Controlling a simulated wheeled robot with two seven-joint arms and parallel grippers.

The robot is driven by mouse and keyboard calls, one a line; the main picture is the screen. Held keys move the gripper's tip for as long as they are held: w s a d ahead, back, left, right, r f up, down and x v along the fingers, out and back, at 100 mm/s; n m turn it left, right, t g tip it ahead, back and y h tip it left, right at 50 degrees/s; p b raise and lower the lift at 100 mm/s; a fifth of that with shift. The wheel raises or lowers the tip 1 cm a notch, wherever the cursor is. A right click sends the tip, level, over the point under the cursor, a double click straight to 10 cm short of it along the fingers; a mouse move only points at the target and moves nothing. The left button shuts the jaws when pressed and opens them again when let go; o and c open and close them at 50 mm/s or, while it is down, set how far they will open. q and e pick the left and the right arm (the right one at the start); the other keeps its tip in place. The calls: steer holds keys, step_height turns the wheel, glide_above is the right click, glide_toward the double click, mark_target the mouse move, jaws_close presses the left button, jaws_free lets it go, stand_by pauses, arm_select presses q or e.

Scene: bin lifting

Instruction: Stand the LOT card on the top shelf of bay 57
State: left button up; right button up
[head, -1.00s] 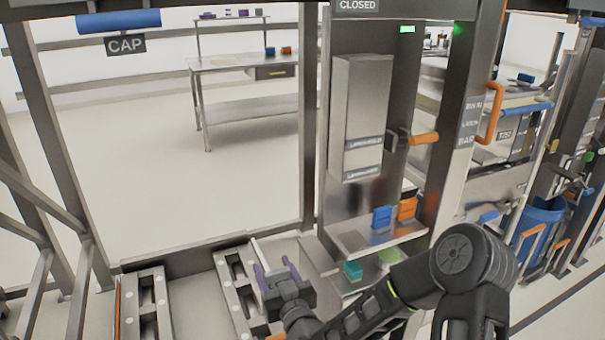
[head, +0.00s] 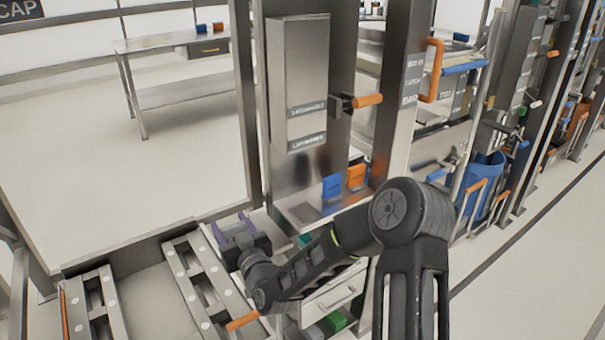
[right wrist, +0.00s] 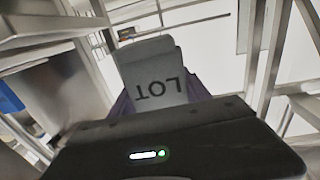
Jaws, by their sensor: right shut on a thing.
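The LOT card (right wrist: 156,78) is a grey-white plate with the letters LOT, upside down in the right wrist view. My right gripper (head: 233,228) is shut on it, with its purple fingers at the card's sides. In the head view the gripper is low, left of centre, above the metal rails, and the card is mostly hidden or too small to make out. I cannot read a bay 57 label in either view, so I cannot tell which shelf is its top one. My left gripper is out of view.
A steel cabinet column (head: 297,85) with an orange handle (head: 367,100) stands beyond the gripper. A ledge below it holds blue (head: 332,188) and orange (head: 356,176) holders. Slotted metal rails (head: 195,280) lie at lower left. Open floor (head: 80,150) and a steel table (head: 180,90) lie behind.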

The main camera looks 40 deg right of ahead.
steer(key=w+d+r+m+h+b, duration=0.1)
steer(key=d+b, duration=0.4)
steer(key=d, duration=0.7)
steer(key=w+d+r+m+g+h+b, duration=0.1)
steer(key=d+r+h+b, duration=0.3)
steer(key=d, duration=0.8)
step_height(320, 180, up, 3)
steer(key=shift+w+f+m+g+h+b, duration=0.2)
steer(key=shift+w+m+g+h+b, duration=0.2)
steer(key=shift+m, duration=0.5)
steer(key=shift+f, duration=0.1)
steer(key=shift+f+b, duration=1.75)
steer(key=shift+f, duration=1.6)
steer(key=shift+a, duration=0.1)
steer(key=shift+f+b, duration=0.55)
steer(key=shift+b, duration=0.05)
steer(key=o, duration=1.6)
